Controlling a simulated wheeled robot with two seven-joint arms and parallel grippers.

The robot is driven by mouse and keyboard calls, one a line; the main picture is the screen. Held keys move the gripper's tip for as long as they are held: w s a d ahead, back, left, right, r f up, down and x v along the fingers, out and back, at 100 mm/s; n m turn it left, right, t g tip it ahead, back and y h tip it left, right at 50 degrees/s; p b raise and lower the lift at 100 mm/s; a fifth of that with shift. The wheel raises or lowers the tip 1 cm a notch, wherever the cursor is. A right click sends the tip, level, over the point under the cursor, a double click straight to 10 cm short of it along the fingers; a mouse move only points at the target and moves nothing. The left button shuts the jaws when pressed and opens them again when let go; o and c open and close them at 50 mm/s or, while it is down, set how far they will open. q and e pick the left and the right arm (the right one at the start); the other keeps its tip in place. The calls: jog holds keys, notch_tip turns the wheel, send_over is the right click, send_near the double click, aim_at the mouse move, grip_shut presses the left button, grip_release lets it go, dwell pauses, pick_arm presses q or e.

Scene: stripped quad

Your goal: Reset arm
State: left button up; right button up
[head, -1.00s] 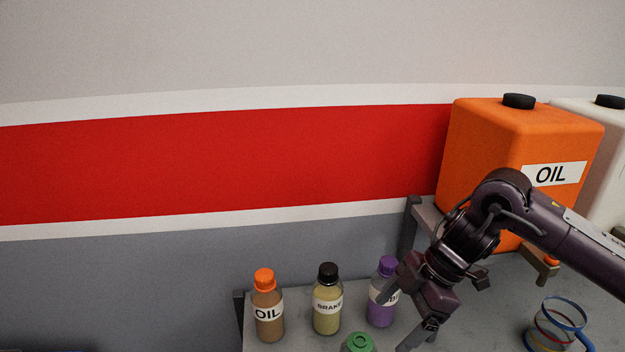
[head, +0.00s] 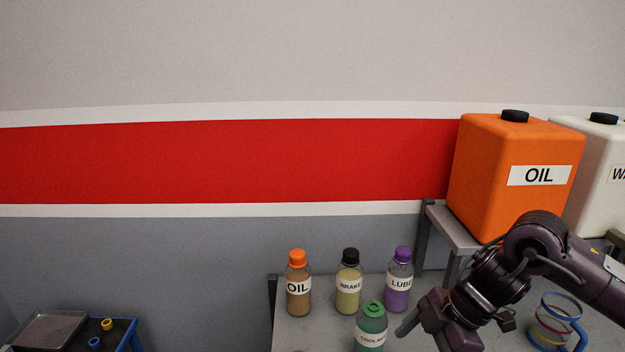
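My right arm comes in from the right, and its gripper (head: 424,340) points down at the lower edge of the head view. One finger shows just right of the green coolant bottle (head: 371,328); the other finger is cut off by the frame edge, so its opening cannot be judged. No held thing shows. My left gripper is not in view.
An oil bottle (head: 298,285), a brake bottle (head: 349,283) and a purple lube bottle (head: 398,281) stand on a grey bench (head: 318,327). An orange oil canister (head: 515,175) sits on a raised shelf. A clear jug (head: 553,322) stands right. A cart (head: 75,333) is lower left.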

jog(key=a+f+m+t+y, duration=0.1)
jog(key=a+t+y, duration=0.15)
jog(key=a, duration=0.75)
jog(key=a+f+t+y, duration=0.15)
jog(key=a+t, duration=0.25)
jog(key=a, duration=0.6)
jog(key=s+d+f+m+t+h, duration=0.1)
jog(key=d+f+m+h, duration=0.1)
jog(key=d+m+h, duration=0.3)
jog(key=s+d+f+m+t+h, duration=0.1)
jog(key=s+d+f+m+h, duration=0.15)
jog(key=d+m, duration=0.45)
jog(key=s+d+f+m+g+h, duration=0.2)
jog(key=s+d+f+m+g, duration=0.25)
jog(key=s+d+f, duration=0.5)
notch_tip(320, 180, down, 26)
jog(key=s+g, duration=0.2)
jog(key=s, duration=0.1)
jog(key=s+d+f, duration=0.2)
jog(key=s+f, duration=0.7)
jog(key=s+d+f+g, duration=0.1)
jog(key=s+d+f, duration=0.1)
jog(key=s+f, duration=0.8)
jog(key=shift+s+f+n, duration=0.2)
jog(key=shift+s+n, duration=0.1)
jog(key=shift+n, duration=0.15)
